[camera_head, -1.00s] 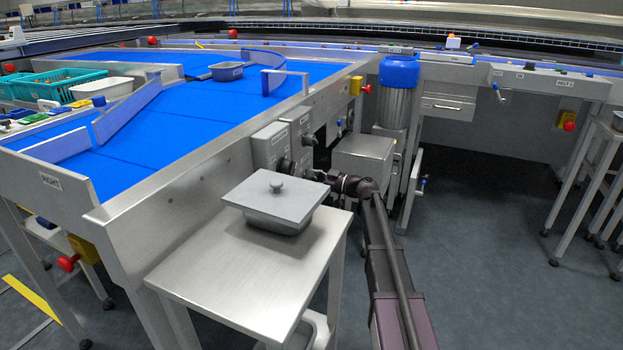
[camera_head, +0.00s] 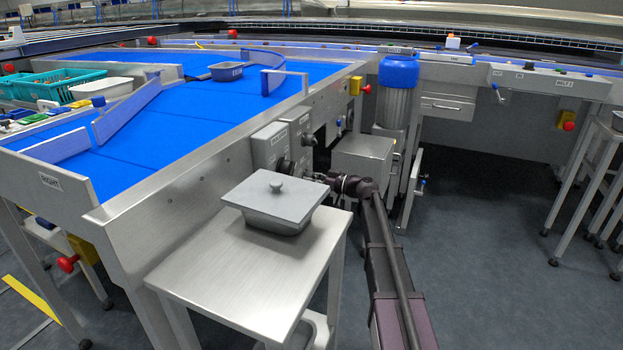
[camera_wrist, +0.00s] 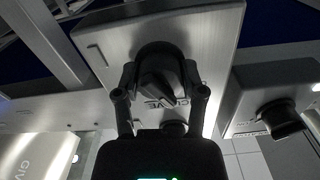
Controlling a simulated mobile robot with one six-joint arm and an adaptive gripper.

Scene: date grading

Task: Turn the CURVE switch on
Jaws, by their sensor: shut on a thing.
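The switch knob (camera_wrist: 158,88) is dark and round with a raised grip bar, mounted on a grey metal switch box (camera_wrist: 218,40). A partly hidden label ending in "VE" shows beside it in the wrist view. My gripper (camera_wrist: 160,76) is shut on the knob, with one finger on each side. In the head view the switch box (camera_head: 268,150) is on the side of the blue-belted table, and my gripper (camera_head: 318,177) reaches it from the right. The knob's exact setting is hard to read.
A second box with a dark knob (camera_wrist: 280,117) stands close beside in the wrist view. A lidded grey pan (camera_head: 272,202) sits on a steel side table (camera_head: 210,270) in front of the switches. A metal cabinet (camera_head: 362,158) stands just behind my gripper.

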